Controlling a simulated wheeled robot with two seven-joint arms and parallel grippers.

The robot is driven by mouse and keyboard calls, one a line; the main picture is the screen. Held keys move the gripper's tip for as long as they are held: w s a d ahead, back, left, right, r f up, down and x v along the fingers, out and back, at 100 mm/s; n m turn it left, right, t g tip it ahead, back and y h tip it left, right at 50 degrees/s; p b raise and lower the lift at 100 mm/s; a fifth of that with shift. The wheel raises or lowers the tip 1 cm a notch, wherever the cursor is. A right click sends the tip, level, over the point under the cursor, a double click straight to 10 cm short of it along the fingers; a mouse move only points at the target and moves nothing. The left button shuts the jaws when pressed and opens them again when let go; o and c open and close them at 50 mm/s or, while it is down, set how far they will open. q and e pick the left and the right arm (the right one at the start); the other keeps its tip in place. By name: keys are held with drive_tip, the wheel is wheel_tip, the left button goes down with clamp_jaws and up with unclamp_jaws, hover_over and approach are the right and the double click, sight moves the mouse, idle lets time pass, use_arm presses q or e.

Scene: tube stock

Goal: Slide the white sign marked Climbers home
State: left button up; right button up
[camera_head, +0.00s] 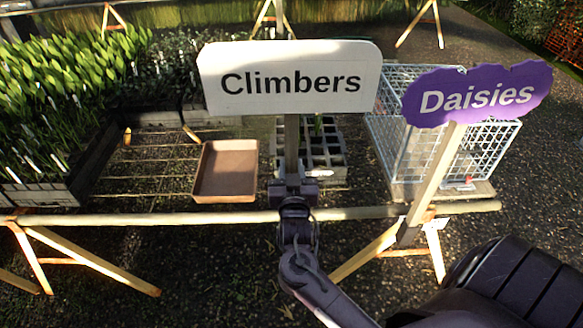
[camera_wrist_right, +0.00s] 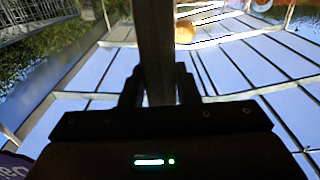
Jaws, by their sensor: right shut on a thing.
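The white sign marked Climbers (camera_head: 290,78) stands upright on a wooden post (camera_head: 291,140) near the middle of the head view. My right gripper (camera_head: 293,186) is shut on the post below the board, just above the front rail (camera_head: 350,212). In the right wrist view the post (camera_wrist_right: 155,45) runs between the fingers of the gripper (camera_wrist_right: 160,92). The post's lower end is hidden behind my gripper in the head view. My left gripper is in neither view.
A purple Daisies sign (camera_head: 478,93) on a slanting post stands right of the Climbers sign, before a white wire basket (camera_head: 395,130). A brown tray (camera_head: 227,172) and a black cell tray (camera_head: 325,150) lie on the slatted bench. Leafy plants (camera_head: 50,90) fill the left.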

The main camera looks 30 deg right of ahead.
drive_tip(key=shift+f+b, duration=0.65)
drive_tip(key=shift+f, duration=0.35)
drive_tip(key=shift+f, duration=0.55)
drive_tip(key=o, duration=1.1)
drive_tip(key=shift+o, duration=0.2)
drive_tip(key=b+v, duration=0.2)
drive_tip(key=v, duration=0.6)
